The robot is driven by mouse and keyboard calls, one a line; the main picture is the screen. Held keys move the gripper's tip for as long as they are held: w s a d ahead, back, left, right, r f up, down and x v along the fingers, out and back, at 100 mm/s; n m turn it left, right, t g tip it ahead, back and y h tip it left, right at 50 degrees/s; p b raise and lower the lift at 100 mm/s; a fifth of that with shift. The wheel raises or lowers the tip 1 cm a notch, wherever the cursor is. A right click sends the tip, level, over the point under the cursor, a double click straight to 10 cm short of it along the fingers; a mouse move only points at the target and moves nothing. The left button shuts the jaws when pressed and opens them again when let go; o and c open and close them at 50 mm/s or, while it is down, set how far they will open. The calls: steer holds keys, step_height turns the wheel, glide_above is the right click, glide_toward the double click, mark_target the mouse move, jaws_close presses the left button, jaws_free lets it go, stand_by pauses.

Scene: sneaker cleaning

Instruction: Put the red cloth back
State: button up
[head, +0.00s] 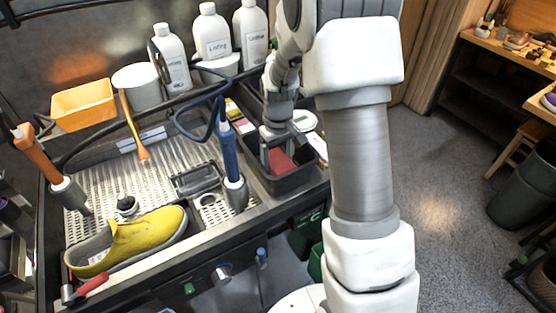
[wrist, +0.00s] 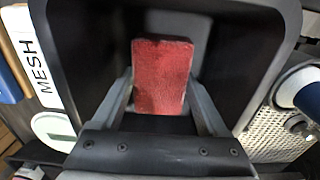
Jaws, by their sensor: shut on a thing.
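The red cloth (head: 281,161) is a folded, block-like piece inside a black bin (head: 292,184) at the right end of the wash station. In the wrist view the cloth (wrist: 161,75) sits between the two fingers of my gripper (wrist: 160,88). My gripper (head: 278,150) reaches down into the bin from above and is shut on the cloth. The black bin walls (wrist: 80,45) surround the cloth and fingers. I cannot tell whether the cloth touches the bin floor.
A yellow shoe (head: 130,240) lies on the perforated tray at left. A blue-handled tool (head: 229,155) stands left of the bin. White bottles (head: 211,38) line the back. In the wrist view, a MESH label (wrist: 35,70) lies beside the bin.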

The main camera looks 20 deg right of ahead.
mark_target(278, 160)
steer(key=shift+f, duration=0.2)
steer(key=o, duration=1.1)
steer(key=shift+r, duration=0.1)
steer(key=shift+r, duration=0.1)
step_height(278, 160, up, 12)
steer(key=p, duration=0.1)
steer(key=s+a+r+m+t, duration=0.1)
steer(key=s+a+r+t, duration=0.1)
steer(key=s+r, duration=0.7)
steer(key=s+r+t, duration=0.1)
steer(key=s, duration=0.3)
steer(key=s+a+r+m+t, duration=0.1)
steer(key=s, duration=0.3)
steer(key=s+t, duration=0.1)
steer(key=s, duration=0.4)
steer(key=shift+s+a+r+m+t, duration=0.1)
steer(key=shift+a+r+m+t, duration=0.05)
steer(key=shift+r+m+t, duration=0.2)
